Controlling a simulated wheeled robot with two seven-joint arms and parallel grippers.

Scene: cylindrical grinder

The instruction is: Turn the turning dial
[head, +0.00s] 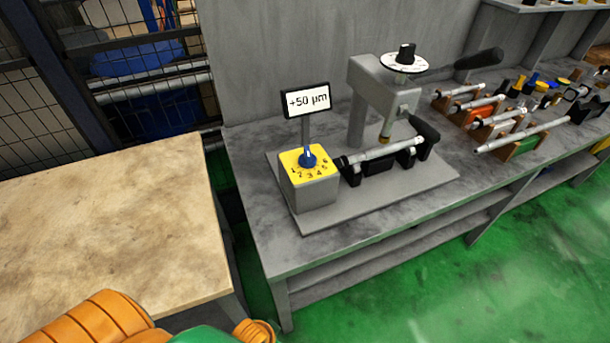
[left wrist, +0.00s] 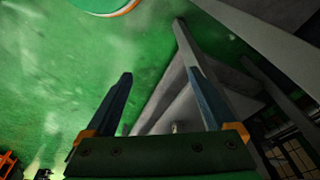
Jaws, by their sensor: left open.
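A blue dial (head: 308,157) sits on the yellow numbered top of a small grey box (head: 312,191) on the bench. A black knob on a white marked disc (head: 404,62) tops the grey grinder column (head: 380,88) to its right. A small sign (head: 306,100) behind the box reads +50 µm. My left gripper (left wrist: 163,82) is open and empty in the left wrist view, with green floor and a grey bench leg beyond its fingers. In the head view only orange and green links of an arm of mine show at bottom left. My right gripper is not seen.
The grey bench (head: 262,212) carries a base plate with a rod (head: 385,150) on black supports. Several rods on coloured holders (head: 482,116) lie at the right. A bare beige table (head: 110,230) stands at the left, with a narrow gap to the bench. Green floor (head: 470,290) is clear.

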